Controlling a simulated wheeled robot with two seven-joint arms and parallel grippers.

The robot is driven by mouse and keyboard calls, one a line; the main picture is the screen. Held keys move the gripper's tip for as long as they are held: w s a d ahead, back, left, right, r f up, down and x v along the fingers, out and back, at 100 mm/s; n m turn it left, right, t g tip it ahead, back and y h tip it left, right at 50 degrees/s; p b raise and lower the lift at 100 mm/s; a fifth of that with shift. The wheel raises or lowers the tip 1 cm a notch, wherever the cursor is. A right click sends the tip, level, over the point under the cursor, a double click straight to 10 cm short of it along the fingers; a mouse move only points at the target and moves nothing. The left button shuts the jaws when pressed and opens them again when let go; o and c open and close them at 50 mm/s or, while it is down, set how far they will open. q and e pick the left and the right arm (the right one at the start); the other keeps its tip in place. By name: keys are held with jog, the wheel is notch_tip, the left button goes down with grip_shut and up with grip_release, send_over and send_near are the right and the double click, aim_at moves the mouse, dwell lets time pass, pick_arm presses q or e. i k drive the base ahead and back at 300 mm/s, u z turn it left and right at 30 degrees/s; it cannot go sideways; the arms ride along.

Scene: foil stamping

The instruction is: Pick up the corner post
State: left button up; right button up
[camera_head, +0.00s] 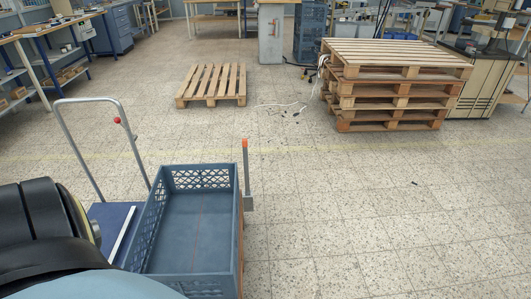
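A slim grey post (246,178) with an orange tip stands upright at the far right corner of a blue-grey crate (188,268). It looks like a corner post, and a small grey bracket is at its foot. A pale bar (123,234) lies on the blue trolley platform (106,213) left of the crate; I cannot tell whether it is also a post. The crate is open on top and looks empty. A black and pale blue part of my own body covers the lower left. Neither gripper shows.
The trolley's tubular handle (70,148) with a red knob rises left of the crate. A single pallet (212,83) lies behind, and a pallet stack (392,84) stands at the back right. Cables (283,106) lie between them. The tiled floor (370,220) on the right is mostly clear.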

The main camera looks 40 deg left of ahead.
aim_at(244, 141)
jog(key=i, duration=2.75)
jog(key=u, duration=2.95)
